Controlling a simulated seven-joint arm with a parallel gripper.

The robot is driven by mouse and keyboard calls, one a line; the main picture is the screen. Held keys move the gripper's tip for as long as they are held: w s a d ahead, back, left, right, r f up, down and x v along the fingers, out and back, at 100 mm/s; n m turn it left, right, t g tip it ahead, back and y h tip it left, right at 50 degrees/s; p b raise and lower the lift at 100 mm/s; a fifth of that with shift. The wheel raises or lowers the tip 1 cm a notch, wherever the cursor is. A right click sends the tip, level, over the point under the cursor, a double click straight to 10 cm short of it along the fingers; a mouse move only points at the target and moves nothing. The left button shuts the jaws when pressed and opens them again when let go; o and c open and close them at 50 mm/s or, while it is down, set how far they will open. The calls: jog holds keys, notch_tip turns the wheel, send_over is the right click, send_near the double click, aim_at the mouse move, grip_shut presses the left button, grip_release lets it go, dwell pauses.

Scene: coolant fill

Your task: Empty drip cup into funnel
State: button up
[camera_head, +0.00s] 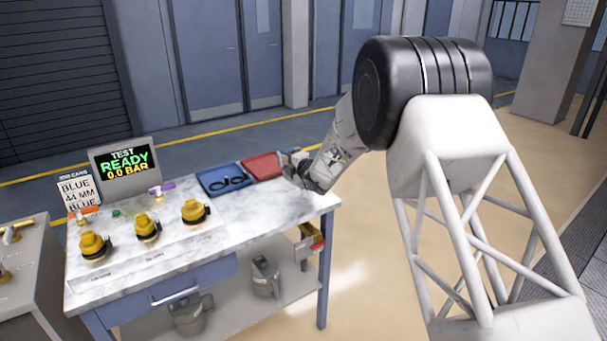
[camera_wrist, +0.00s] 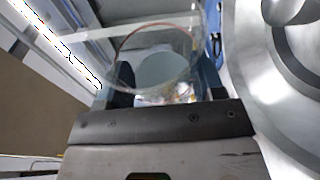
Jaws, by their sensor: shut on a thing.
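My gripper (camera_wrist: 160,92) is shut on a clear, see-through cup (camera_wrist: 182,42), which fills the space between the fingers in the wrist view. The cup's round rim shows, and a pale disc shows through it; I cannot tell whether it holds liquid. In the head view my gripper (camera_head: 292,165) is above the right end of the marble-topped table, close to the red tray. The cup cannot be made out there. A large grey metal round form with curved ridges (camera_wrist: 250,100) is close on the right of the wrist view; I cannot tell whether it is the funnel.
The table (camera_head: 235,238) carries several yellow-capped fittings (camera_head: 148,230), a blue tray (camera_head: 205,188) with black rings, a red tray (camera_head: 262,168) and a READY display (camera_head: 126,164). Metal jugs (camera_head: 265,278) stand on the lower shelf. A yellow-and-red item (camera_head: 311,243) is at the table's right side.

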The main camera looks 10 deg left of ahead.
jog(key=shift+f+m, duration=0.1)
jog(key=shift+m, duration=0.2)
jog(key=shift+a+r+n, duration=0.1)
jog(key=shift+r+n, duration=0.2)
jog(key=shift+n, duration=0.1)
jog(key=shift+s+a+n, duration=0.15)
jog(key=shift+a+n, duration=0.05)
jog(key=shift+n, duration=0.3)
jog(key=shift+s+a+f+n+h, duration=0.3)
jog(key=shift+a+f+n+h, duration=0.1)
jog(key=shift+a+n+h, duration=0.15)
jog(key=shift+r+n+h, duration=0.25)
jog(key=shift+n+h, duration=0.1)
jog(key=shift+n, duration=0.4)
jog(key=shift+r, duration=0.15)
